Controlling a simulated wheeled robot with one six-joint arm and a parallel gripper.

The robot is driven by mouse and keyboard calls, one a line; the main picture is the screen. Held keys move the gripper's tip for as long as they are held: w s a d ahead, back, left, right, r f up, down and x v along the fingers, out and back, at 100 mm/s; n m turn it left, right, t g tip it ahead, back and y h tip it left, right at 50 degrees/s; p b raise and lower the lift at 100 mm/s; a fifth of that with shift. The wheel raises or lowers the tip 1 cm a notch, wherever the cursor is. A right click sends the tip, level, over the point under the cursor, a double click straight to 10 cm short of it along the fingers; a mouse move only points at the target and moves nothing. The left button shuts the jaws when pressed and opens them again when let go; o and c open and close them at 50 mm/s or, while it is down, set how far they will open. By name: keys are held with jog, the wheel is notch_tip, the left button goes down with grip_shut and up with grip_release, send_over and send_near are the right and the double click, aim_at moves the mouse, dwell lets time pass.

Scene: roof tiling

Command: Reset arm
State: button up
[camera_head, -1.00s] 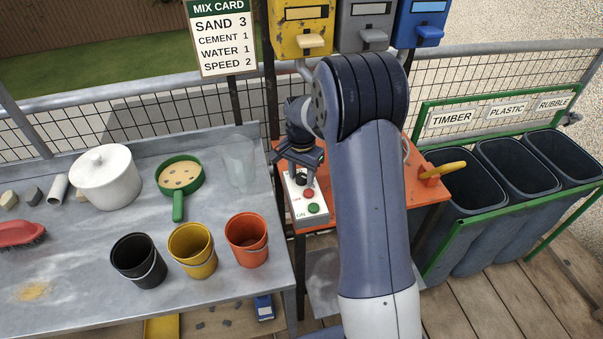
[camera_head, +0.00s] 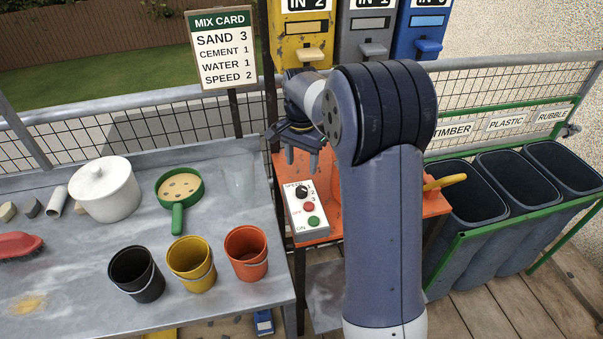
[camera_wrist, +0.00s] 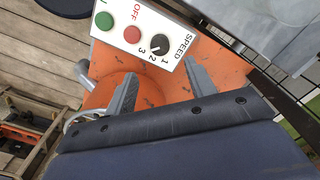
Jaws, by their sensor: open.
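My gripper (camera_head: 302,150) is open and empty in the head view, raised above the orange mixer stand and behind the control box. In the wrist view its two fingers (camera_wrist: 163,92) stand apart with nothing between them. The white control box (camera_head: 307,207) has a black speed knob, a red OFF button and a green ON button. It also shows in the wrist view (camera_wrist: 174,50), just beyond my fingertips and apart from them. My arm rises in front and hides part of the orange stand (camera_head: 326,228).
A grey table (camera_head: 80,308) at left carries black (camera_head: 135,273), yellow (camera_head: 191,263) and orange (camera_head: 246,252) buckets, a white pot (camera_head: 104,190) and a green sieve (camera_head: 180,192). Dispensers (camera_head: 302,38) stand behind. Dark bins (camera_head: 470,190) stand at right.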

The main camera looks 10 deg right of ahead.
aim_at(302, 189)
jog(key=shift+r, duration=0.55)
jog(key=shift+f, duration=0.1)
notch_tip(302, 189, down, 11)
jog(key=shift+r, duration=0.15)
jog(key=shift+r, duration=0.15)
dwell(0.3)
